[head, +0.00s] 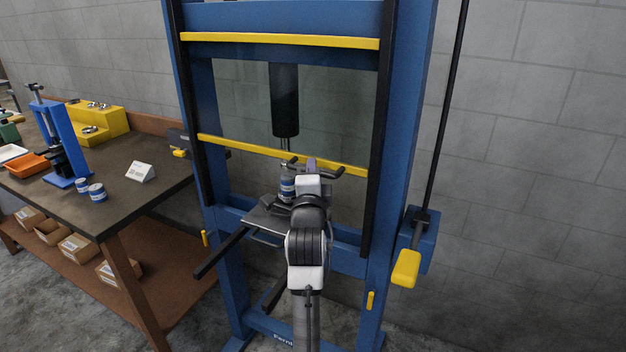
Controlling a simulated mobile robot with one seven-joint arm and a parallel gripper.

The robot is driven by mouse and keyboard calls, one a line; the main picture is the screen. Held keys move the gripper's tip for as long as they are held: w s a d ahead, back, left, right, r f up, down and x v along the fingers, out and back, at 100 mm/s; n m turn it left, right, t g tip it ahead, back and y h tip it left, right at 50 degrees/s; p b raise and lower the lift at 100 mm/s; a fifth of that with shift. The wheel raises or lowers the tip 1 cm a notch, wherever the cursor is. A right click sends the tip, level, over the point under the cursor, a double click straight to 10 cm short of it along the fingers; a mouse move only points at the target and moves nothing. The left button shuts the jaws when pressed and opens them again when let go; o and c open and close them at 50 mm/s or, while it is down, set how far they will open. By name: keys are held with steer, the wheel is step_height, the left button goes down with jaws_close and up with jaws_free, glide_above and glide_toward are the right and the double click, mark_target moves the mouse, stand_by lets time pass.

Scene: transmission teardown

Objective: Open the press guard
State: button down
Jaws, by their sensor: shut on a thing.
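The press guard is a clear pane (235,100) in the front of the blue press frame, with a yellow bar along its top (280,40) and another along its bottom (240,147). A black handle (335,171) sits at the bottom bar. My gripper (311,165) is at this handle and shut on it; my wrist hides the fingertips in part. The pane covers the opening in front of the black press ram (285,100). The guard's bottom bar stands above the press bed.
A blue-and-white can (287,188) stands on the press bed plate (262,222), partly behind my arm. A lever with a yellow end (406,268) is on the right post. A workbench (125,195) with a blue tool, cans and trays is at left.

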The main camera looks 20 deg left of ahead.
steer(key=shift+r, duration=0.1)
steer(key=c, duration=1.7)
jaws_free()
steer(key=shift+c, duration=0.2)
steer(key=shift+s, duration=0.1)
steer(key=b+v, duration=0.5)
steer(key=v, duration=0.8)
steer(key=shift+s, duration=0.35)
steer(key=shift+d, duration=0.15)
